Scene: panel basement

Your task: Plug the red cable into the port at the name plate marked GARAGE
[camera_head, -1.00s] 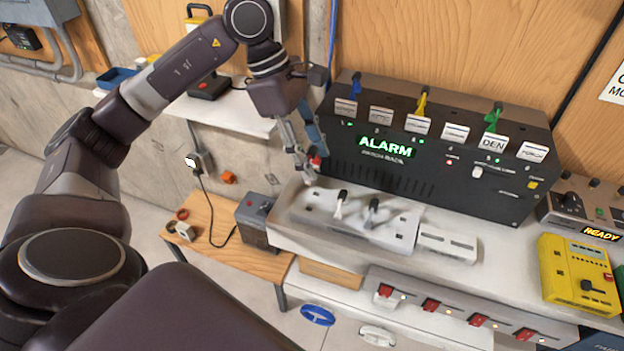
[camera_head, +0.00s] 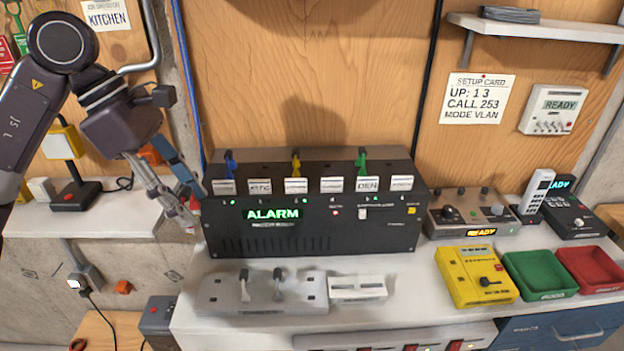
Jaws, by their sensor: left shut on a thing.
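The black panel (camera_head: 310,235) stands on the counter with a green ALARM display (camera_head: 272,214). Several white name plates line its top front edge; one reads DEN (camera_head: 367,184), and I cannot make out GARAGE on the others. A blue plug (camera_head: 231,163), a yellow plug (camera_head: 296,163) and a green plug (camera_head: 362,160) stand in the top behind plates. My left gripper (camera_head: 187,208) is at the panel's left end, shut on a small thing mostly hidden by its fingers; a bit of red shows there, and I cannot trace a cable. My right gripper is not in view.
A grey block (camera_head: 262,303) with two levers lies in front of the panel, beside a white block (camera_head: 358,289). A yellow device (camera_head: 476,276), a green tray (camera_head: 541,273) and a red tray (camera_head: 590,268) fill the right. A setup card (camera_head: 478,101) hangs on the wall.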

